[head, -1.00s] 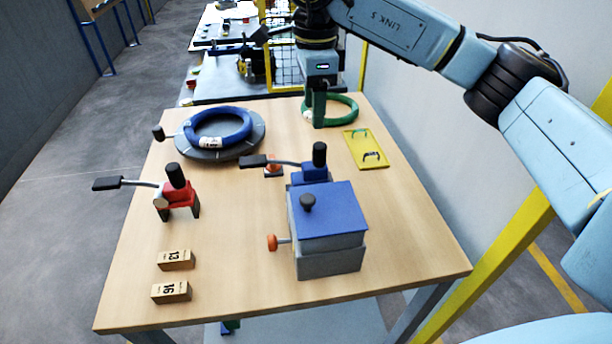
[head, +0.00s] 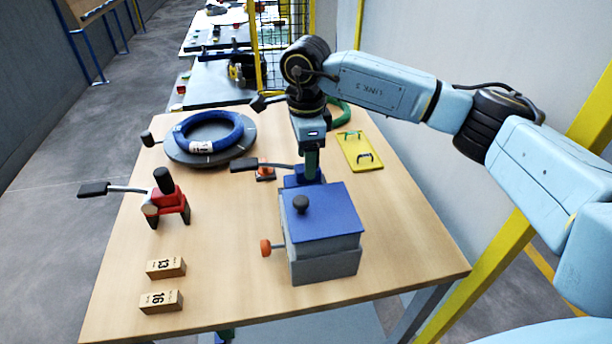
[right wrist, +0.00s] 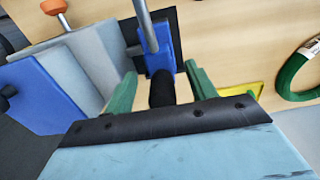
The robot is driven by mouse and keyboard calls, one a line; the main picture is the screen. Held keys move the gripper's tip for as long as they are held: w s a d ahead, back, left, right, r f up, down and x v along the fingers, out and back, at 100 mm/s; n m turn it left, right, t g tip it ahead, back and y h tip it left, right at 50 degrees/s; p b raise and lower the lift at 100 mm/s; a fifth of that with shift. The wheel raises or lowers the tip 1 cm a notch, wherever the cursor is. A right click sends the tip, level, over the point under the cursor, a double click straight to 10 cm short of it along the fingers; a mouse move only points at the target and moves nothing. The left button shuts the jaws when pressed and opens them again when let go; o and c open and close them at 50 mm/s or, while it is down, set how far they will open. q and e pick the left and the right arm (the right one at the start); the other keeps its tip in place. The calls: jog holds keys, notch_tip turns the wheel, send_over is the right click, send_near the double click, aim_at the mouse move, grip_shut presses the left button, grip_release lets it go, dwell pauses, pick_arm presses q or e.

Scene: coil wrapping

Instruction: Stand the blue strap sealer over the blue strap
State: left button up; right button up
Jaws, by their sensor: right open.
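The blue strap sealer (head: 296,181) stands on the table behind the grey box with the blue lid. Its long black-tipped lever (head: 245,165) points left. My right gripper (head: 312,166) is over it, pointing down. In the right wrist view the open green fingers (right wrist: 160,92) are on either side of the sealer's black upright grip (right wrist: 162,88); contact cannot be told. The blue coil (head: 208,131) lies on a grey round turntable (head: 178,155) at the back left, with a white label. I cannot make out a separate blue strap. My left gripper is not in view.
The grey box with blue lid (head: 322,262) stands just in front of the sealer. A red sealer (head: 172,203) and two numbered wooden blocks (head: 166,268) are at left. A yellow plate (head: 359,151) and a green coil (head: 341,113) are at back right. The front right is clear.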

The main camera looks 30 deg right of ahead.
notch_tip(320, 180, down, 2)
grip_shut()
jog(key=shift+r, duration=0.1)
dwell(0.5)
